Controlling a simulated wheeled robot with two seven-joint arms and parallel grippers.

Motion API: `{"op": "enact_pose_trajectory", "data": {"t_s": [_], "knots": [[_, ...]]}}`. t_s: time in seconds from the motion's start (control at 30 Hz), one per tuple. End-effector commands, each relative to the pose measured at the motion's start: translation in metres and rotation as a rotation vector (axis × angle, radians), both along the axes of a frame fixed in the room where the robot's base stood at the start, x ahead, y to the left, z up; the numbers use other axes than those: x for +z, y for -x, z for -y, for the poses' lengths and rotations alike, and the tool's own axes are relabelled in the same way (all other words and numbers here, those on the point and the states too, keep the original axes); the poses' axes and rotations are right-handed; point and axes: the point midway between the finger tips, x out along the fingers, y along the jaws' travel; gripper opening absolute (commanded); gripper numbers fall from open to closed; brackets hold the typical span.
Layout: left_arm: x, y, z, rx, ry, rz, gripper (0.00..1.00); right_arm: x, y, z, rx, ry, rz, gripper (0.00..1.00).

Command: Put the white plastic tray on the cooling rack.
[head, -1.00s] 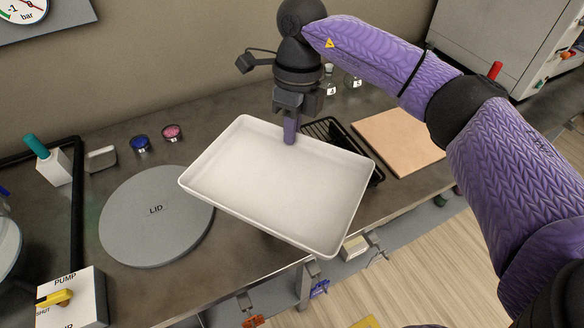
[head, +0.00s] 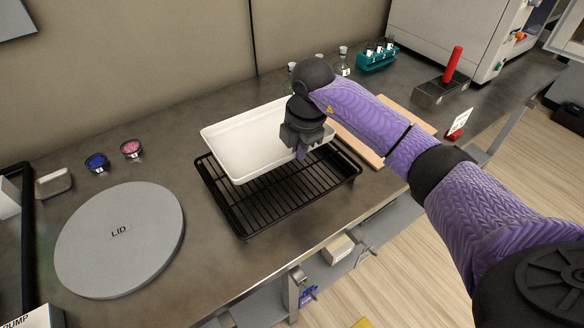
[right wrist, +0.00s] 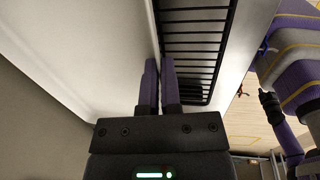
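The white plastic tray (head: 245,145) is held above the back part of the black wire cooling rack (head: 270,202) in the head view. The rack's front bars show bare in front of it. My right gripper (head: 301,152) is at the tray's right end, with its fingers pointing down. In the right wrist view, the fingers of my right gripper (right wrist: 160,85) are close together on either side of the tray's wall (right wrist: 152,40), with the rack's bars (right wrist: 195,45) beyond. Whether the tray touches the rack at the back is hidden.
A grey round lid (head: 120,240) lies left of the rack. Two small dishes (head: 96,162) and a metal box (head: 54,182) are behind it. A tan board (head: 360,145) lies right of the rack, partly behind my arm. The bench's front edge is close to the rack.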

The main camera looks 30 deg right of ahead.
Motion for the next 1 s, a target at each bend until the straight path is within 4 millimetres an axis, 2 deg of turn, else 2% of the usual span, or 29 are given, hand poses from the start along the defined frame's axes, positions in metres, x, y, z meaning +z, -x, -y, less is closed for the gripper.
{"op": "enact_pose_trajectory", "data": {"t_s": [0.03,0.2,0.53,0.7,0.73,1.0], "knots": [[-0.006,0.003,-0.001,0.000,-0.003,-0.007,0.59,-0.013,0.000,0.000,0.000,-0.001,-0.003,0.00],[-0.019,0.008,-0.006,0.003,-0.011,-0.022,0.59,-0.049,0.000,0.000,0.002,0.000,-0.004,0.00],[-0.017,0.011,-0.009,0.005,-0.017,-0.028,0.59,-0.052,0.000,0.000,0.004,0.000,0.001,0.00],[-0.017,0.011,-0.009,0.003,-0.017,-0.028,0.59,-0.052,0.000,0.000,0.004,0.000,0.001,0.36],[-0.017,0.011,-0.009,0.003,-0.017,-0.028,0.59,-0.052,0.000,0.000,0.004,0.000,0.001,0.39],[-0.016,0.010,-0.009,-0.001,-0.016,-0.026,0.59,-0.050,0.000,0.000,0.004,0.000,0.001,0.39]]}}
